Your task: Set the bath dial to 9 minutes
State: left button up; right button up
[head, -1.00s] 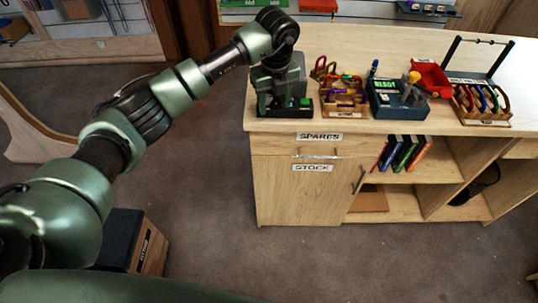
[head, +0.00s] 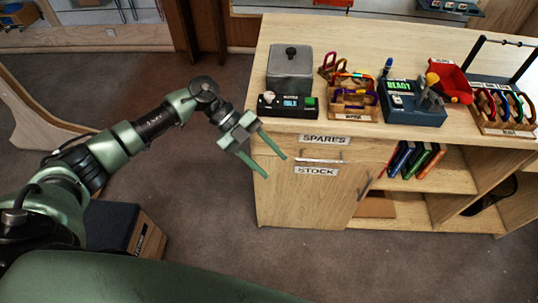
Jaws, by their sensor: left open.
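The bath is a grey metal box (head: 290,68) with a dark knob on its lid, at the left end of the counter. In front of it is a black control panel (head: 288,106) with a small lit display that seems to read IDLE, and a green button (head: 310,101). My left gripper (head: 274,166) is open and empty, with green fingers, below and left of the panel, in front of the cabinet. My right gripper is not in view.
A wooden rack of carabiners (head: 353,101) stands right of the bath. The cabinet front (head: 300,200) is close to my left fingers.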

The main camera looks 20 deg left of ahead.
pick_arm(q)
jog(key=shift+s+a+r+n+h, duration=0.3)
jog(key=shift+r+n+h, duration=0.15)
jog(key=shift+h, duration=0.45)
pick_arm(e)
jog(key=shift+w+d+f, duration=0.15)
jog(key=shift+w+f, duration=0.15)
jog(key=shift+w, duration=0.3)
pick_arm(q)
jog(key=shift+d, duration=0.15)
